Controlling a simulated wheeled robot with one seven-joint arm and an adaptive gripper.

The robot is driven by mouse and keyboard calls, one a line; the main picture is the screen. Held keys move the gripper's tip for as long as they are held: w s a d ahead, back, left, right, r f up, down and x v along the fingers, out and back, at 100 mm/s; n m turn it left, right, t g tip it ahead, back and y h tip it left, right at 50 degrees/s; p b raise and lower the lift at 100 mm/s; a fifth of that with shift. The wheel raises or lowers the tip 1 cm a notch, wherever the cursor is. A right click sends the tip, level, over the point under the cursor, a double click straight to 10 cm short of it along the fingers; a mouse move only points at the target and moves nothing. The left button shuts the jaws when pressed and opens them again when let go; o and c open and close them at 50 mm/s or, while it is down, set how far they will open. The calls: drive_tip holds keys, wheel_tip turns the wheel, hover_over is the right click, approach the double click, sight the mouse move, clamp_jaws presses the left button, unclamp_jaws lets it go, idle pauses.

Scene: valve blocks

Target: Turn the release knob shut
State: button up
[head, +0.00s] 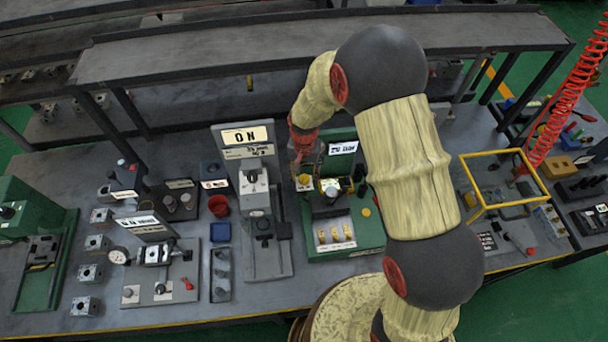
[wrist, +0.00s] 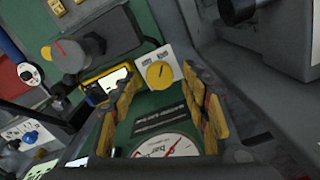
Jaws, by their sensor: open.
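A yellow round knob (wrist: 160,74) with a dark pointer line sits on a small white labelled plate. I cannot read the label, so I cannot tell for certain that this is the release knob. In the wrist view my gripper (wrist: 160,90) is open, its yellow-padded fingers apart, with the knob showing beyond and between the tips. No contact shows. A dial gauge (wrist: 168,147) is on the green panel between the fingers. In the head view my gripper (head: 302,162) is over the left side of the green station (head: 370,231), partly hidden by my arm.
A grey knob with a red pointer (wrist: 70,55) stands up left of the fingers in the wrist view. A grey block (wrist: 285,45) is close on the right. In the head view the grey "ON" station (head: 265,262) adjoins on the left, and a yellow frame (head: 548,190) stands at right.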

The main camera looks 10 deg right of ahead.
drive_tip(key=shift+f, duration=0.25)
drive_tip(key=shift+c, duration=0.4)
drive_tip(key=c, duration=1.1)
drive_tip(key=n, duration=0.3)
drive_tip(key=shift+n+b, duration=0.3)
drive_tip(key=shift+b, duration=0.1)
drive_tip(key=n, duration=0.3)
drive_tip(key=shift+n+b, duration=0.3)
drive_tip(key=n, duration=0.6)
drive_tip(key=shift+n+b, duration=0.3)
drive_tip(key=shift+b, duration=0.1)
